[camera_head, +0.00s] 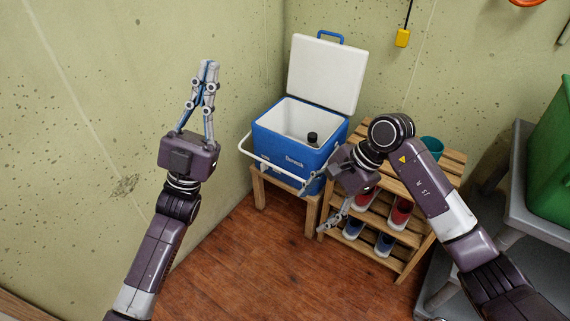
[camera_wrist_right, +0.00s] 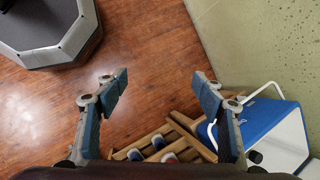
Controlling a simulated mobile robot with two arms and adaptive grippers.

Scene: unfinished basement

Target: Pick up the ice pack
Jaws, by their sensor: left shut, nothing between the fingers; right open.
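I cannot make out an ice pack in either view. A blue and white cooler (camera_head: 285,153) stands with its lid (camera_head: 327,75) open, and it also shows in the right wrist view (camera_wrist_right: 262,115). A dark-capped object (camera_head: 312,138) stands inside it; the rest of the cooler's floor is hidden by the front wall. My left gripper (camera_head: 208,66) is raised, shut and empty, left of the cooler in front of the wall. My right gripper (camera_head: 327,227) is open and empty, low at the cooler's right front; its spread fingers show in the wrist view (camera_wrist_right: 162,84).
The cooler rests on a wooden stool (camera_head: 260,188). A slatted wooden rack (camera_head: 450,160) with red and blue shoes and a teal cup (camera_head: 432,145) stands to its right. A grey cart (camera_head: 520,200) carries a green bin (camera_head: 550,150). The wooden floor (camera_head: 250,265) in front is clear.

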